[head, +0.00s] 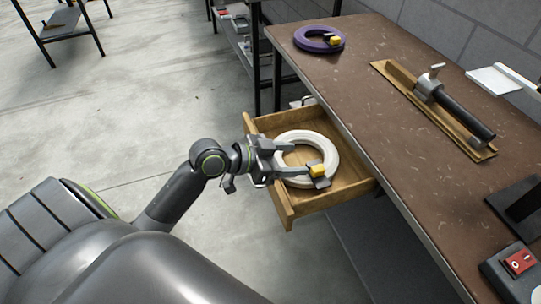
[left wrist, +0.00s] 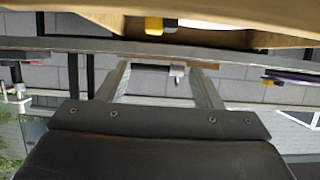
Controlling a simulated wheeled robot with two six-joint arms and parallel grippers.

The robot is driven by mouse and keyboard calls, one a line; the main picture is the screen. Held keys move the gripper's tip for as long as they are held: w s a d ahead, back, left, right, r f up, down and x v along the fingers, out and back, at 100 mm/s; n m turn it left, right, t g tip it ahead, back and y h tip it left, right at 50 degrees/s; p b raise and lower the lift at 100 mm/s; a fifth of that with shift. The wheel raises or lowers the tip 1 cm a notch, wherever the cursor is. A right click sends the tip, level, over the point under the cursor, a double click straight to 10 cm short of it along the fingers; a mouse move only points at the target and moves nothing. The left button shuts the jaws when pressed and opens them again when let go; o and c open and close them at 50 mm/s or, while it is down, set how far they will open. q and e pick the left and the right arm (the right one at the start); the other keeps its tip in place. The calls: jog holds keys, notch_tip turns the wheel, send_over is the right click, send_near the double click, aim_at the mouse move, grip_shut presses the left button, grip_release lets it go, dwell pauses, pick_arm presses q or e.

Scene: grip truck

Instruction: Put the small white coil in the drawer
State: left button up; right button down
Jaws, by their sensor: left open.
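The small white coil (head: 328,147), a ring with a yellow tab (head: 317,170), lies within the open wooden drawer (head: 350,190), roughly flat as far as I can tell. The drawer is pulled out from under the brown workbench. My left gripper (head: 297,160) reaches over the drawer's front edge, its jaws open, with its fingers at the near side of the coil and hiding part of it. Whether a finger touches the coil I cannot tell. In the left wrist view the open fingers (left wrist: 160,80) show nothing held between them, and a yellow tab (left wrist: 153,25) shows above. My right gripper is not visible.
On the workbench (head: 370,75) lie a purple coil (head: 319,40) with a yellow tab and a wooden board (head: 405,80) bearing a dark cylindrical tool. A red switch box (head: 520,262) sits at lower right. The floor left of the drawer is clear.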

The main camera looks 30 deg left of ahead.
pick_arm(q)
jog(key=v, duration=0.5)
jog(key=shift+s+r, duration=0.15)
jog(key=shift+a, duration=0.1)
dwell(0.3)
